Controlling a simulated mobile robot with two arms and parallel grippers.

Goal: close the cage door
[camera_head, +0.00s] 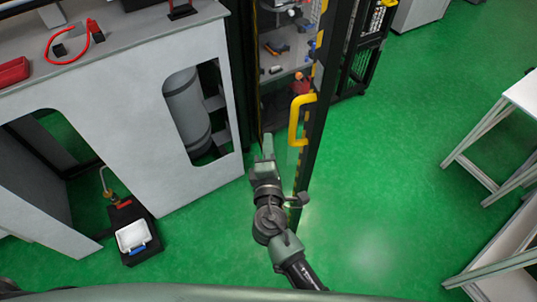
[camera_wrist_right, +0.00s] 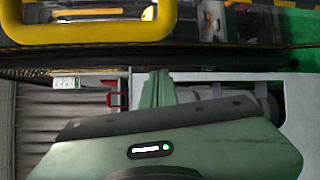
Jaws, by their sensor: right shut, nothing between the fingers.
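The cage door (camera_head: 316,125) is a tall dark-framed panel, seen nearly edge-on in the head view. It stands open, swung out over the floor. Its yellow handle (camera_head: 293,128) is on the left side of the panel. In the right wrist view the handle (camera_wrist_right: 95,33) crosses the upper left. My right gripper (camera_head: 267,143) is shut and empty, just left of and below the handle, with a gap between them. Its fingers (camera_wrist_right: 156,88) are together in the wrist view. My left gripper is not in view.
A grey cabinet (camera_head: 120,120) with cut-outs stands to the left. Shelves with tools (camera_head: 285,48) show inside the cage opening. A black case with a white tray (camera_head: 132,235) lies on the floor. Green floor (camera_head: 400,150) is clear right of the door, up to white tables (camera_head: 495,140).

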